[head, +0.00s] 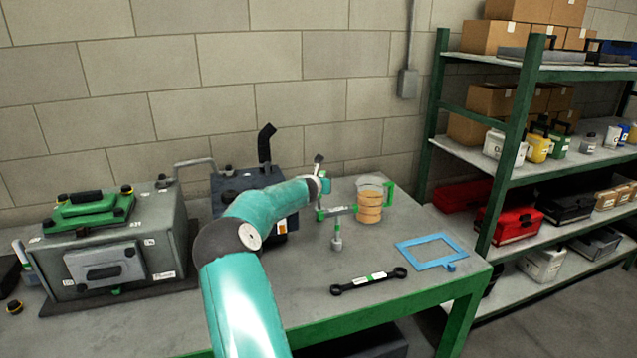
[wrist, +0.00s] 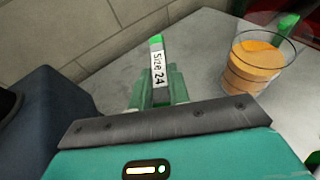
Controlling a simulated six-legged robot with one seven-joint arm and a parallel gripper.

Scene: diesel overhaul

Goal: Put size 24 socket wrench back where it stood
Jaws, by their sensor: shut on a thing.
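The size 24 socket wrench (head: 341,211) is in my gripper (head: 322,210), over the right part of the grey bench. Its handle bears a white and green label, and its grey socket end hangs downward. I cannot tell whether the socket touches the bench top. In the wrist view the label reads "Size 24" on the wrench (wrist: 158,70), and the green fingers of my gripper (wrist: 158,95) are shut on it. The fingers and palm hide its lower part there.
A clear jug of orange liquid (head: 369,207) stands close right of my gripper. A black double-ended wrench (head: 350,285) and a blue frame (head: 433,264) lie in front. Green shelving (head: 515,135) is at right.

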